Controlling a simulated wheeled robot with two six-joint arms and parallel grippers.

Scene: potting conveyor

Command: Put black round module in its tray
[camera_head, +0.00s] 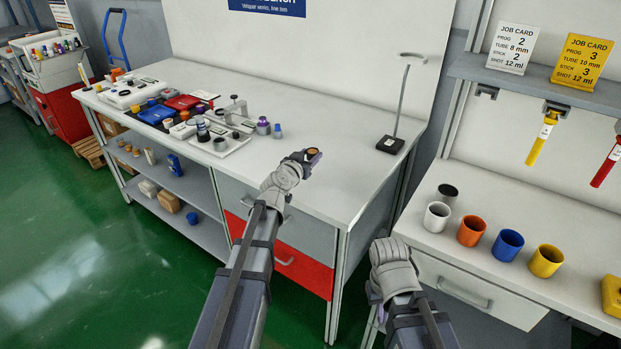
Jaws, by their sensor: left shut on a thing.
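My left gripper (305,157) is above the white bench, right of the group of parts, shut on a small round thing. Several parts and pale trays stand on the bench to the left, including a white tray (238,146) with dark and grey round parts. I cannot tell which tray belongs to the module. My right arm's wrist is low at the right, and its fingers are hidden.
A black-based stand (390,145) with a thin upright rod is at the bench's right end. The bench top (330,120) between it and the parts is clear. Coloured cups, including an orange cup (471,232), stand on the right-hand table. Shelves and drawers lie below the bench.

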